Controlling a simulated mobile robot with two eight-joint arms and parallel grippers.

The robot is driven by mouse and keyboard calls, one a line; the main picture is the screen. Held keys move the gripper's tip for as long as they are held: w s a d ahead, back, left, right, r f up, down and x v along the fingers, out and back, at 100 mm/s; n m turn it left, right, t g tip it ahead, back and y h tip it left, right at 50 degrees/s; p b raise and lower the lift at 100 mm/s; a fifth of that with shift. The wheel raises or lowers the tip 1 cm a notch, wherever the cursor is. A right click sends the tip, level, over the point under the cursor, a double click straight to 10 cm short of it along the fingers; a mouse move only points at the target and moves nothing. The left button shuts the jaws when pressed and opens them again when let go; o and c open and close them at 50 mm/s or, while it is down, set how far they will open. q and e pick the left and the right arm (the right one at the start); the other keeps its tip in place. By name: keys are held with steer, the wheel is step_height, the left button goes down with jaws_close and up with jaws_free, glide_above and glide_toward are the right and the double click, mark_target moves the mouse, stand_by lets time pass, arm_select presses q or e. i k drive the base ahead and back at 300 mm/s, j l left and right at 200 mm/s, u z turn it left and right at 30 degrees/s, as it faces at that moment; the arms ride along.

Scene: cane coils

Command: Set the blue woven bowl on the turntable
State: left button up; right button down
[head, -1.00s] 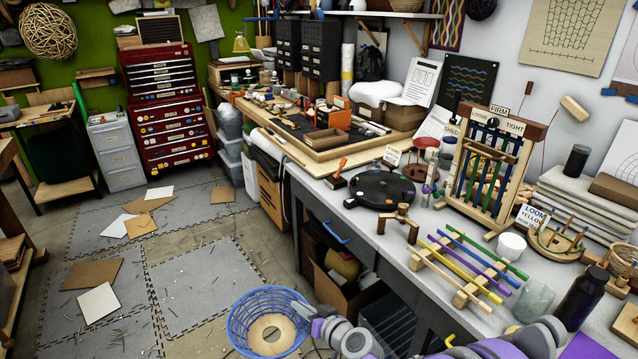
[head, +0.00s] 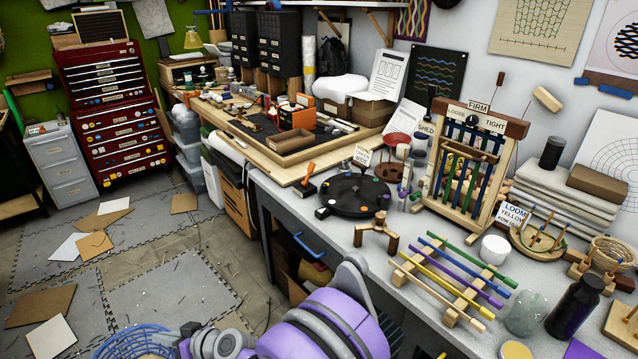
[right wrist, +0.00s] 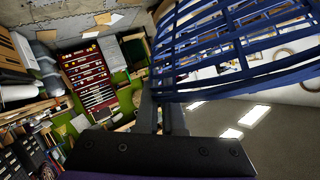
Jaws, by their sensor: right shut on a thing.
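The blue woven bowl (head: 128,343) is at the bottom left of the head view, cut off by the frame edge. My right gripper (head: 190,347) is shut on its rim, with the bowl held out over the floor, away from the bench. In the right wrist view the blue lattice wall of the bowl (right wrist: 235,50) fills the upper right, and the gripper's dark fingers (right wrist: 163,105) meet its edge. The turntable (head: 353,195), a black disc with coloured knobs, lies on the grey bench; its top looks bare. My left gripper is not seen.
A three-legged wooden stand (head: 377,239) and a rack of coloured rods (head: 455,277) stand in front of the turntable. An upright wooden frame (head: 470,165) stands to its right, a small card sign (head: 362,155) behind. The bench's front edge lies between bowl and turntable.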

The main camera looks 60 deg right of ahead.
mark_target(356, 189)
steer(key=i+l, duration=0.9)
steer(key=i, duration=0.15)
steer(key=i+l, duration=0.2)
steer(key=i, duration=0.15)
steer(key=i+l, duration=0.2)
steer(key=i, duration=0.2)
steer(key=i+z, duration=0.4)
steer(key=i+j+z, duration=0.2)
steer(key=z, duration=0.2)
steer(key=i+z, duration=0.1)
steer(key=z, duration=1.4)
